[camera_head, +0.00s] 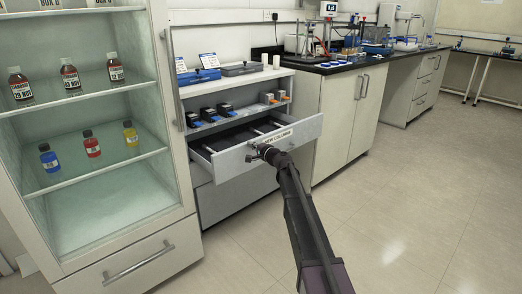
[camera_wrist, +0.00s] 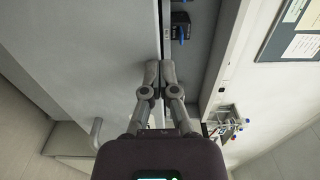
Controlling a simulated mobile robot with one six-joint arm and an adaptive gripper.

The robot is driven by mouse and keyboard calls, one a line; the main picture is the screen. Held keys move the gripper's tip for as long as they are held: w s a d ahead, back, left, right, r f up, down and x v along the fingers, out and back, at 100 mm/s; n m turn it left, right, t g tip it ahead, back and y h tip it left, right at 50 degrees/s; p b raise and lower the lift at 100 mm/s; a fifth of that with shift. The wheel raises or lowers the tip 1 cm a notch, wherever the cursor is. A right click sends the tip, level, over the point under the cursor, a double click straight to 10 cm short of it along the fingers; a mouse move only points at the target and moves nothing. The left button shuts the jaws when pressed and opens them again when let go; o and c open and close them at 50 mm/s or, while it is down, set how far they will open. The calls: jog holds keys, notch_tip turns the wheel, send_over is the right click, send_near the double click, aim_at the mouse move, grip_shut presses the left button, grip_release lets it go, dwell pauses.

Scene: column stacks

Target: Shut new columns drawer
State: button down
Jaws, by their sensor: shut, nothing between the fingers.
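The new columns drawer (camera_head: 290,139) is pulled out of the pale cabinet in the head view, with a label on its front panel. Its dark interior (camera_head: 235,138) shows from above. My gripper (camera_head: 255,151) is at the front panel, beside the label and partly over it. Whether it touches the panel I cannot tell. In the wrist view my gripper (camera_wrist: 155,73) has its fingertips together with nothing between them, near the edge of a pale panel.
A glass-doored cabinet (camera_head: 160,100) with bottles stands close on the left. Shelves above the drawer hold black devices (camera_head: 208,114) and blue boxes (camera_head: 198,76). A dark-topped bench (camera_head: 345,67) stands to the right. The floor in front is clear.

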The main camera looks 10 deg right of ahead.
jog(key=x, duration=1.9)
jog(key=shift+w+a, duration=0.25)
jog(key=shift+w, duration=0.05)
jog(key=shift+s, duration=0.1)
jog(key=v, duration=1.3)
jog(key=shift+s+d, duration=0.3)
jog(key=n+g+p, duration=0.1)
jog(key=n+g, duration=0.3)
jog(key=n, duration=0.1)
send_near(232, 159)
jog(key=x, duration=0.4)
jog(key=shift+w+a+f, duration=0.1)
jog(key=shift+w+f, duration=0.15)
jog(key=s+d+f+n+g+h+p, duration=0.1)
jog(key=s+d, duration=0.4)
jog(key=s, duration=0.9)
jog(key=s+d+f+n+g+h+p, duration=0.1)
jog(key=s+d+f+n+g+h, duration=0.2)
jog(key=s, duration=1.1)
jog(key=s+d+f+n+g+h+p, duration=0.1)
jog(key=s+d+f+g+h, duration=0.5)
jog(key=s, duration=0.7)
jog(key=shift+s+d+f+n+g+h, duration=0.3)
jog(key=shift+s+d+f+n, duration=0.1)
jog(key=shift+d+f, duration=0.1)
